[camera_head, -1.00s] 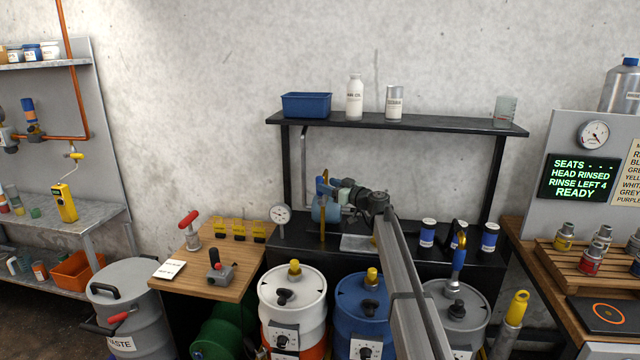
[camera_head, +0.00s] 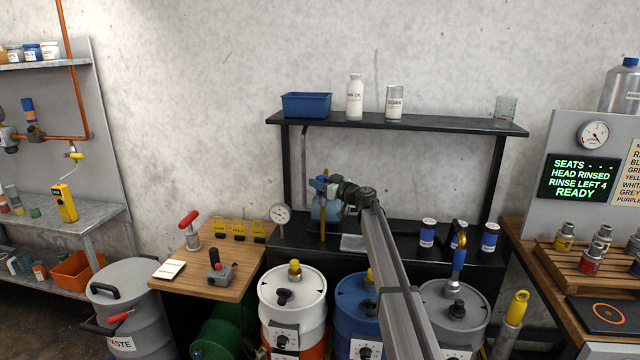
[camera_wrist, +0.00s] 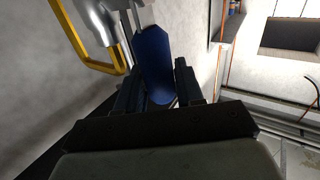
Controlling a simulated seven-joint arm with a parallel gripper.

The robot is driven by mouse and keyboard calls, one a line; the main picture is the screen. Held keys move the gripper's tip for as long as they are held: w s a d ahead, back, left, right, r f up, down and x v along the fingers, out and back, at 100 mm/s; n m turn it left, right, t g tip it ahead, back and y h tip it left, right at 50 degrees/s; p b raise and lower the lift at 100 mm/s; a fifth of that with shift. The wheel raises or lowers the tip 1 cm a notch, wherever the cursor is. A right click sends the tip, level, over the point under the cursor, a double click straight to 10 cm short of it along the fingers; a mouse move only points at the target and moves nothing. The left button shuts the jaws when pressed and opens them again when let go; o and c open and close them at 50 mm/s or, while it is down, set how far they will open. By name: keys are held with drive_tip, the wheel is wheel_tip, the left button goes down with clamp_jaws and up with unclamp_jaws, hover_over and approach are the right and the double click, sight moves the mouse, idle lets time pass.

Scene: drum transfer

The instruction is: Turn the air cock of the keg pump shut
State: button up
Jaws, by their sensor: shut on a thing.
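My gripper (camera_head: 332,187) is at the middle of the black bench, in front of the wall. In the wrist view its two dark fingers (camera_wrist: 158,88) stand on either side of a flat blue lever (camera_wrist: 153,55), which I take for the air cock's handle; they are shut on it. Behind the lever is a silvery metal body (camera_wrist: 98,18) with a yellow bar (camera_wrist: 92,62) bent around it. In the head view the blue lever (camera_head: 317,185) shows small at the gripper's tip, above an upright yellow bar (camera_head: 323,228). The gripper partly hides the cock's body.
A pale blue vessel (camera_head: 332,209) stands behind the yellow bar. A dial gauge (camera_head: 280,214) is to its left and blue-labelled cans (camera_head: 428,233) to its right. A black shelf (camera_head: 400,121) spans above. Lidded drums (camera_head: 292,285) stand in front, below my arm.

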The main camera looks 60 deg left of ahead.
clamp_jaws()
drive_tip(key=shift+s, duration=0.1)
drive_tip(key=shift+s+a+n+h, duration=0.3)
drive_tip(key=shift+a+n+h, duration=0.2)
drive_tip(key=shift+h, duration=0.2)
drive_tip(key=s+a+f+n+t+h, duration=0.4)
drive_tip(key=f+t+h, duration=0.3)
drive_tip(key=h, duration=0.4)
drive_tip(key=shift+s+a+f+n+t, duration=0.25)
drive_tip(key=shift+s+f+n+t, duration=0.15)
drive_tip(key=shift+n, duration=0.4)
